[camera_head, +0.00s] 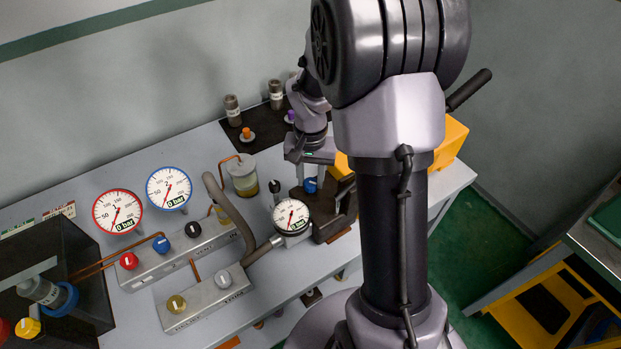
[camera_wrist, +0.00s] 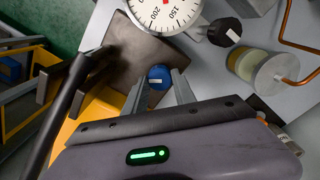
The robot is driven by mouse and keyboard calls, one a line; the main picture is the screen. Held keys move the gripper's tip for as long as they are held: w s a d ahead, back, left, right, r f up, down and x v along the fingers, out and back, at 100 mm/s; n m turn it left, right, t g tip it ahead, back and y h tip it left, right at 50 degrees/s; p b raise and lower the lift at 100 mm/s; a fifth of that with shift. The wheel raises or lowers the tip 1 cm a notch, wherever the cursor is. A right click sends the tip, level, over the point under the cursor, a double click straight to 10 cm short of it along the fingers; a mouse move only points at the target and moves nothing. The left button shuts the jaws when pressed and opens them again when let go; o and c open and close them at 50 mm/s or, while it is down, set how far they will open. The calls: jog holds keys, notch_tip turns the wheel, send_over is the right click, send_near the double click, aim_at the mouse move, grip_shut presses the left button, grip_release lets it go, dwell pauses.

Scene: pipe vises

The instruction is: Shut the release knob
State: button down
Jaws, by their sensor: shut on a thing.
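A blue knob with a white mark (camera_wrist: 158,77) sits between the two fingers of my gripper (camera_wrist: 160,88) in the wrist view. The fingers are closed on its sides. In the head view the blue knob (camera_head: 310,185) shows just below my gripper (camera_head: 309,168), on the dark pump block beside the round gauge (camera_head: 291,217). A black knob with a white mark (camera_wrist: 224,31) stands apart from my fingers; it also shows in the head view (camera_head: 275,187). The pictures do not label which one is the release knob.
A grey manifold carries red (camera_head: 129,261), blue (camera_head: 161,244) and black (camera_head: 193,229) knobs. Two dial gauges (camera_head: 118,211) (camera_head: 169,189) read 0 bar. A jar (camera_head: 243,176) and a hose (camera_head: 230,215) stand close to my gripper.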

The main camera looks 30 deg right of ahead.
aim_at(310, 182)
jog(key=m+b, duration=0.1)
jog(key=m, duration=0.5)
jog(key=shift+m+b, duration=0.3)
jog(key=shift+b, duration=0.1)
dwell(0.4)
jog(key=c, duration=1)
grip_release()
notch_tip(310, 182, up, 18)
jog(key=p, duration=0.6)
jog(key=shift+f, duration=0.25)
